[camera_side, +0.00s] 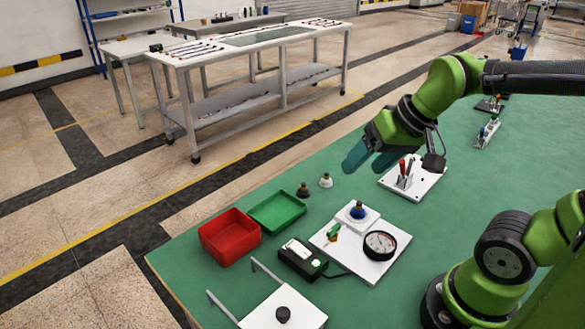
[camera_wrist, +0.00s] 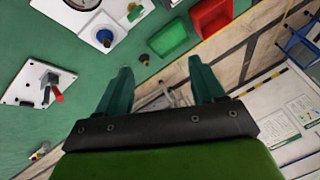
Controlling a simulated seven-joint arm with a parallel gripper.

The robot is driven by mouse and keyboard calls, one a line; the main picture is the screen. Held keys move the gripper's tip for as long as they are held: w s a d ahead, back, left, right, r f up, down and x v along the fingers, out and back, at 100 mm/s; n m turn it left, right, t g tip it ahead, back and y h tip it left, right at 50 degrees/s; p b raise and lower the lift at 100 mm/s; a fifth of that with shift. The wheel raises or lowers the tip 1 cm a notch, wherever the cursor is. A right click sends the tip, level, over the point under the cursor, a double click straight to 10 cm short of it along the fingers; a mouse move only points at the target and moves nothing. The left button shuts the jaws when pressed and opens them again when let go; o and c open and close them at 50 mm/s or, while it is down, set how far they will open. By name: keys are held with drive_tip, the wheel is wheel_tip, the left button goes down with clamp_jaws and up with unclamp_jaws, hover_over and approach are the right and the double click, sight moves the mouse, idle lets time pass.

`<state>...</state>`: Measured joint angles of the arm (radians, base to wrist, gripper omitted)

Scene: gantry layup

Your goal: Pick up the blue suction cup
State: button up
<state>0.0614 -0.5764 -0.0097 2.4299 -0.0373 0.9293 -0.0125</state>
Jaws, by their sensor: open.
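The blue suction cup (camera_side: 358,210) sits upright on a small white block, which is on a white board with a gauge. It also shows in the wrist view (camera_wrist: 105,37), near the top, on its white block. My gripper (camera_side: 362,158) hangs above the green table, up and behind the cup and well apart from it. In the wrist view its two teal fingers (camera_wrist: 160,72) are spread with nothing between them.
A black gauge (camera_side: 380,244) stands on the same white board. A red bin (camera_side: 229,237), a green tray (camera_side: 277,212), two small cups (camera_side: 325,180) and a black box (camera_side: 302,259) are nearby. A plate with upright tools (camera_side: 418,182) is below my arm.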

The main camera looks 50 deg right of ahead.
drive_tip(key=w+d+f+g+h, duration=0.1)
drive_tip(key=w+d+f+g, duration=0.2)
drive_tip(key=w+d+g, duration=0.35)
drive_tip(key=n, duration=0.2)
hover_over(359, 203)
drive_tip(key=shift+t, duration=0.35)
drive_tip(key=f, duration=1)
drive_tip(key=shift+s+d+f, duration=0.2)
drive_tip(key=shift+s+f, duration=0.05)
drive_tip(key=shift+f, duration=0.15)
drive_tip(key=shift+w+a+f, duration=0.1)
drive_tip(key=shift+w+f, duration=0.05)
drive_tip(key=shift+f, duration=1.3)
drive_tip(key=shift+w+f, duration=0.1)
drive_tip(key=shift+f, duration=1.3)
drive_tip(key=c, duration=1.2)
